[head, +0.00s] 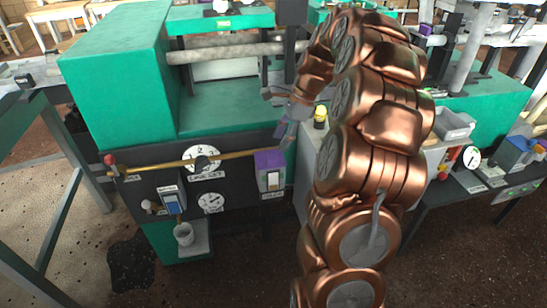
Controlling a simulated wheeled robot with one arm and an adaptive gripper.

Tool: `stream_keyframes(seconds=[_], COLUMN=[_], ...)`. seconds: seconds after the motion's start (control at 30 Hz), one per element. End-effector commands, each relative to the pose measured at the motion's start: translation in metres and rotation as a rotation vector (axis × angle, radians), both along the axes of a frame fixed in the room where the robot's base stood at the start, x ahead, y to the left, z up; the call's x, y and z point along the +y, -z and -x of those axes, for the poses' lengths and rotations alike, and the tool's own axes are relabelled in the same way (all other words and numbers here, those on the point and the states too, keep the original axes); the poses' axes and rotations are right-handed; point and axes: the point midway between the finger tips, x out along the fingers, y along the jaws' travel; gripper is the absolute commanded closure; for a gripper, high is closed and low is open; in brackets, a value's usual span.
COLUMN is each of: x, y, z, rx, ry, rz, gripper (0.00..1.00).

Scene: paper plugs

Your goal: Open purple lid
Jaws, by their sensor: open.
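The purple lid (269,158) is on top of a small white-fronted box (270,181) on the dark front panel of the green machine. The lid looks shut, lying flat over the box. My gripper (283,138) is open and empty. It hangs just above and to the right of the lid, fingers pointing down. I cannot tell whether a fingertip touches the lid. My copper arm (370,150) comes up from the bottom and hides what lies right behind it.
A brass rod (180,163) with a red end knob crosses the panel. White dials (202,158), a blue switch box (173,200) and a white cup (183,234) on a small ledge are left of the lid. A yellow-capped item (320,116) stands close right of my gripper.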

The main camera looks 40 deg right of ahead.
Motion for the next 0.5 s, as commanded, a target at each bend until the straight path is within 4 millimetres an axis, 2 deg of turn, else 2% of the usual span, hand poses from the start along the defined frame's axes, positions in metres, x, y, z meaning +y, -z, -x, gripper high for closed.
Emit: stream_keyframes(seconds=[0.33,0.5], x=[0.019,0.024], y=[0.046,0.060], z=[-0.006,-0.009], rx=[0.005,0.002], ry=[-0.005,-0.003], rz=[-0.003,-0.002], gripper=[0.50,0.50])
